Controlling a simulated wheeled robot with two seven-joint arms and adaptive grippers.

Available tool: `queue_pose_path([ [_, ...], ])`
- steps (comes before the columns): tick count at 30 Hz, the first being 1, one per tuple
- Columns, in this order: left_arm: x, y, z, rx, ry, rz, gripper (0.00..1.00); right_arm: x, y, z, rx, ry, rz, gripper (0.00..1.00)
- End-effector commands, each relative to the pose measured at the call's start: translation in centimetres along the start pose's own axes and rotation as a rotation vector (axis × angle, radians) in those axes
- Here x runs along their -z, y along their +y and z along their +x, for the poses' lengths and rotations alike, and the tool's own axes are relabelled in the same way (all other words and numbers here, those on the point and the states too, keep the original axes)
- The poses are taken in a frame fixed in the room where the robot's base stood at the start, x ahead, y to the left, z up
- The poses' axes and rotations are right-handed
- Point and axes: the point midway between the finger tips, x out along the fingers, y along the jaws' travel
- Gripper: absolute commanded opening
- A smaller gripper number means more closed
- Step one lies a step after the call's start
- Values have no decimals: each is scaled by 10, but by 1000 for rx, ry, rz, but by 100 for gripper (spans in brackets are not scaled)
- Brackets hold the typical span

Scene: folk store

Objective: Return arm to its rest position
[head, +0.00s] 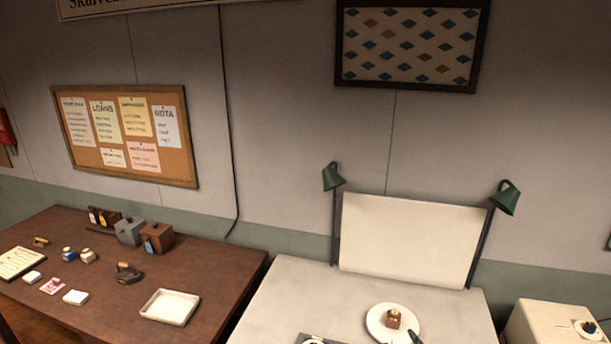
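Neither of my arms and neither gripper can be clearly made out in the head view. A small dark shape (415,337) is cut off by the bottom edge, at the lower right of a white round plate (373,322). I cannot tell what it is. A small brown block (393,319) with a pale yellowish top rests on the plate. The plate lies on a pale table (270,310) with an upright white backboard (408,240).
Green lamps (333,177) (505,199) flank the backboard. A grey item (312,340) is cut off at the bottom. On the left, a brown table (228,280) carries a white tray (170,307), boxes (157,238) and small items. A cream box (545,325) with a dial stands right.

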Motion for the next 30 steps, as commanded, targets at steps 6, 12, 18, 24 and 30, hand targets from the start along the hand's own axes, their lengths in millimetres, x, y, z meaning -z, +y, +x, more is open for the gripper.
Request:
queue_pose_path([
  [6, 0, 0, 0, 0, 0, 0, 0, -146, -34, -64, 84, -443, 209, 44],
  [12, 0, 0, 0, 0, 0, 0, 0, -237, -75, -152, 168, -793, 364, 44],
  [18, -1, 0, 0, 0, -1, 0, 0, -279, -104, -225, 231, -1021, 460, 44],
  [24, -1, 0, 0, 0, -2, 0, 0, -298, -126, -285, 283, -1190, 532, 44],
  [30, -3, 0, 8, 0, -4, 0, 0, -336, -159, -296, 316, -1259, 552, 44],
])
